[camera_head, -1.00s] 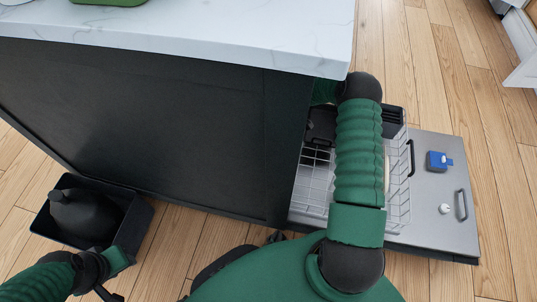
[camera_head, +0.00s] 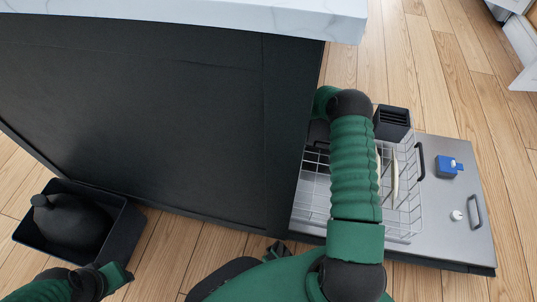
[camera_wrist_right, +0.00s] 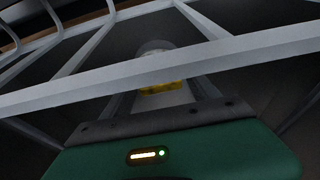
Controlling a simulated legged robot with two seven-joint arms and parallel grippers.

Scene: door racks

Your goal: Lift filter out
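In the wrist view, a pale round piece with a yellow patch (camera_wrist_right: 165,87) shows beyond a thick white rack wire; it may be the filter, but I cannot tell for sure. My right gripper (camera_wrist_right: 162,98) shows its green body at the bottom, with its front end partly behind that wire and close to the pale piece. Whether its fingers close on it is unclear. In the head view my right arm reaches down into the open dishwasher, and its gripper is hidden. My left gripper (camera_head: 117,277) is at the lower left, beside a black bin; its fingers are not clear.
The white wire rack (camera_head: 400,217) rests over the open steel door (camera_head: 450,225), holding plates (camera_head: 394,180) and a dark cutlery basket (camera_head: 392,123). The black bin (camera_head: 124,238) holds a dark rounded object (camera_head: 72,225).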

